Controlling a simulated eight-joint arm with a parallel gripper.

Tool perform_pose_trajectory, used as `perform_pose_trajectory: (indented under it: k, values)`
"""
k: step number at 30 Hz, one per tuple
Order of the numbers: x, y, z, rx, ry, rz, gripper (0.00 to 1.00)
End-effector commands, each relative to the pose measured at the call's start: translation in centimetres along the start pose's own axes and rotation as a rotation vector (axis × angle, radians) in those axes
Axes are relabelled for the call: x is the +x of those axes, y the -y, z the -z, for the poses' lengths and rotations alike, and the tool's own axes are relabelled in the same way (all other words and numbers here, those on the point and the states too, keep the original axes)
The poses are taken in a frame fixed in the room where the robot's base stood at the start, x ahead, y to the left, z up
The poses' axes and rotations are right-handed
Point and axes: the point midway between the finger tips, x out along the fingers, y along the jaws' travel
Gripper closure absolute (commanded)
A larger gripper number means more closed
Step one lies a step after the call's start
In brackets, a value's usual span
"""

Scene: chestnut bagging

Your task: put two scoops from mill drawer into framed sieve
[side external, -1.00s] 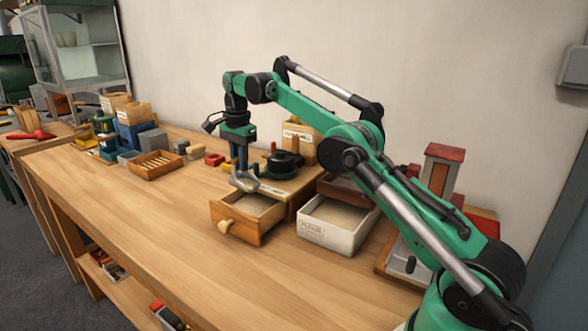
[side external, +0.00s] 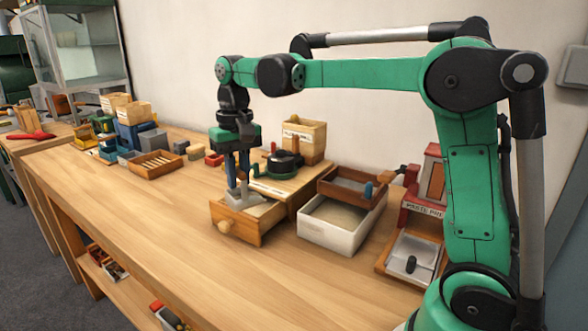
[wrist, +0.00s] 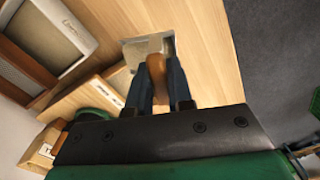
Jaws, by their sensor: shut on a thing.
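My gripper (side external: 238,174) points down over the mill drawer, its blue fingers shut on the scoop's brown handle (wrist: 155,72). The grey metal scoop (side external: 243,200) is down within the drawer's opening; whether it holds meal cannot be told. The wooden mill drawer (side external: 236,229) is pulled out at the front of the mill, with a round knob and pale contents partly hidden by the scoop. The mill (side external: 284,163) has a black round top. The wooden framed sieve (side external: 352,184) with a grey mesh sits on the rear of a white bin; it also shows in the wrist view (wrist: 22,68).
The white bin (side external: 326,231), holding pale flour, stands just right of the drawer. A red and grey press (side external: 420,210) is further right. A wooden box (side external: 305,136) stands behind the mill. A slatted tray (side external: 158,164) lies left. The front bench is clear.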

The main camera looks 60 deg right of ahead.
Motion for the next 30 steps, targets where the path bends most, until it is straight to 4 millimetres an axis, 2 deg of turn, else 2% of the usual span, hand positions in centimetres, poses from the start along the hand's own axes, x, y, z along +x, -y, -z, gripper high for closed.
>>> perform_pose_trajectory:
  k: [2,5,11,17,21,24,27,30]
  values:
    - [0.1,-1.3,-0.4,0.037,-0.003,0.000,1.00]
    - [0.0,-3.3,0.1,0.162,-0.010,0.000,1.00]
    - [-0.1,-8.0,1.6,0.508,-0.029,0.000,1.00]
    - [-0.4,-15.0,3.0,1.005,-0.055,0.003,1.00]
    - [-0.5,-21.4,3.2,1.444,-0.081,0.010,1.00]
    - [-0.5,-25.4,2.8,1.716,-0.098,0.017,1.00]
    - [-0.6,-28.2,2.2,1.910,-0.111,0.023,1.00]
    - [-0.6,-29.9,1.8,2.031,-0.119,0.028,1.00]
